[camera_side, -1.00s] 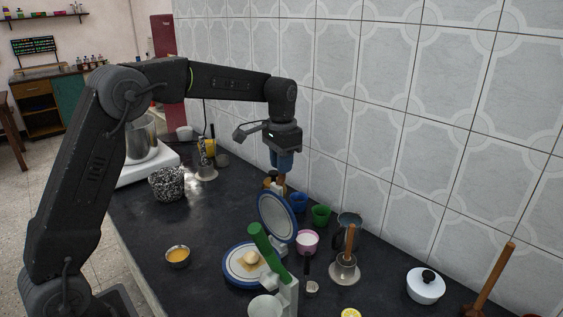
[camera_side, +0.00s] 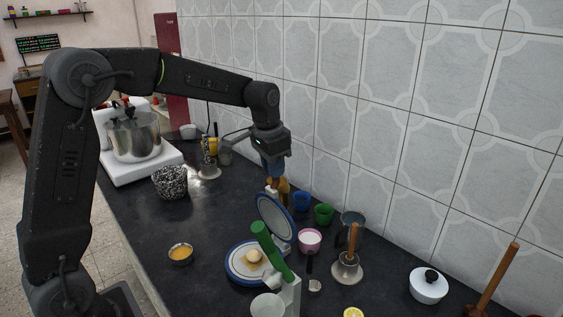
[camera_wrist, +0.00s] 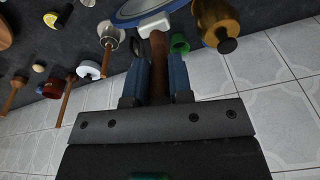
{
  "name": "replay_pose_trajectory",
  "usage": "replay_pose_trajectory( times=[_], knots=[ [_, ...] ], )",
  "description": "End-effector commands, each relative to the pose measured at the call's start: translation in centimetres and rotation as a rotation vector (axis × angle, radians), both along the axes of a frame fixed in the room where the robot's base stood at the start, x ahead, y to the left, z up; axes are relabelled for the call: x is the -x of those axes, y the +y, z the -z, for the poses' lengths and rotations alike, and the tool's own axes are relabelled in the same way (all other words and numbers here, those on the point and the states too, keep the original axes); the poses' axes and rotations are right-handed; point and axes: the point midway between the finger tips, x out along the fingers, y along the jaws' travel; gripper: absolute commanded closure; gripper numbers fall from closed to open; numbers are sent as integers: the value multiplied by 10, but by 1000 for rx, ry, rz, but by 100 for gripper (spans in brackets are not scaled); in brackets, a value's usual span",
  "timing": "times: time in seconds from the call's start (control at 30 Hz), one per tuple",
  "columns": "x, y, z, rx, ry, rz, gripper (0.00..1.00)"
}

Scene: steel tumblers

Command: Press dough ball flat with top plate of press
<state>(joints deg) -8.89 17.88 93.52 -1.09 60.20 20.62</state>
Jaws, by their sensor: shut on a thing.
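The press stands on the dark counter with a blue-rimmed round base plate (camera_side: 236,262). A pale dough ball (camera_side: 253,256) sits on that plate as a rounded lump. The top plate (camera_side: 274,222), also blue-rimmed, is hinged up and stands steeply tilted above the base, clear of the dough. A green lever (camera_side: 270,249) crosses in front of the press. My gripper (camera_side: 272,172) is behind the top plate. In the wrist view its blue fingers (camera_wrist: 160,62) are shut on the brown handle (camera_wrist: 159,46), which joins a white mount at the plate's edge.
Blue (camera_side: 301,201) and green (camera_side: 324,214) cups and a pink cup (camera_side: 309,240) stand right of the press. A brass-coloured bottle-like object (camera_wrist: 222,22) is close beside my fingers. A small bowl (camera_side: 181,254) lies left, with open counter around it. The tiled wall is behind.

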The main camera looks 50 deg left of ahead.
Motion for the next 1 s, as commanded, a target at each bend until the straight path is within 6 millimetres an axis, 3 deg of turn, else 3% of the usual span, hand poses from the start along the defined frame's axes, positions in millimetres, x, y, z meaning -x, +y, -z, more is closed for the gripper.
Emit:
replay_pose_trajectory(
  times=[0.5,1.0],
  knots=[
    [67,0,14,2,-271,-3,100],
    [88,0,24,0,-371,-1,100]
  ],
)
